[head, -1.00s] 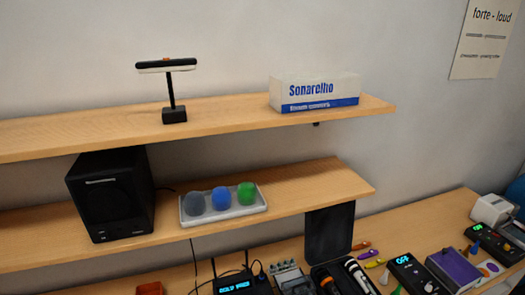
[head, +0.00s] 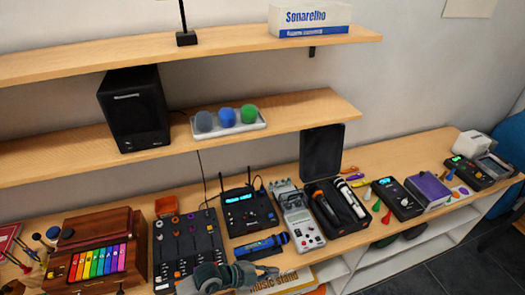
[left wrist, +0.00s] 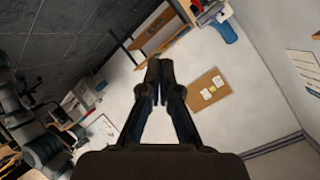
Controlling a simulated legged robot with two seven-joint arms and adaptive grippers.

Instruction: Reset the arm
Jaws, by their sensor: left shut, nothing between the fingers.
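My left gripper (head: 268,272) shows at the bottom middle of the head view, its grey arm link beside it. It is in front of the desk's near edge, close to a box or book marked "music stand" (head: 284,284). I cannot tell whether they touch. In the left wrist view the left gripper's (left wrist: 158,72) two dark fingers meet at their tips, with nothing between them. The wrist view looks out at a pale wall and a cork board (left wrist: 208,92). My right gripper is not in view.
The desk holds a wooden box with coloured keys (head: 102,262), a mixer (head: 186,250), a wireless receiver (head: 247,212) and a microphone case (head: 342,212). Above are shelves with a black speaker (head: 135,110) and a tray of coloured balls (head: 262,124).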

